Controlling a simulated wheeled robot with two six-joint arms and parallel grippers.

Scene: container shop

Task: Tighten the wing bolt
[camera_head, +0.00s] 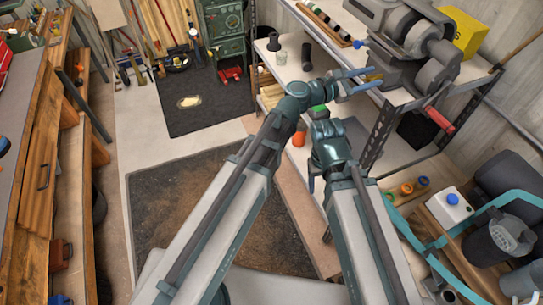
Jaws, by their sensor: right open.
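A grey machine (408,28) with a round drum stands on the workbench at the upper right. A small blue part (357,44) sticks out at its left side; I cannot tell whether it is the wing bolt. My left gripper (375,77) reaches right over the bench, just below the blue part and close to the machine. Its two blue fingers are apart, with nothing visible between them. My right gripper (322,128) is lower and to the left, in front of the bench edge. It is open, its fingers only partly visible, and no held object shows.
A red handle (440,120) juts from the machine over the bench edge. A yellow box (464,32) stands behind it. An orange bottle (299,135) and a green object (319,111) are close to my grippers.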

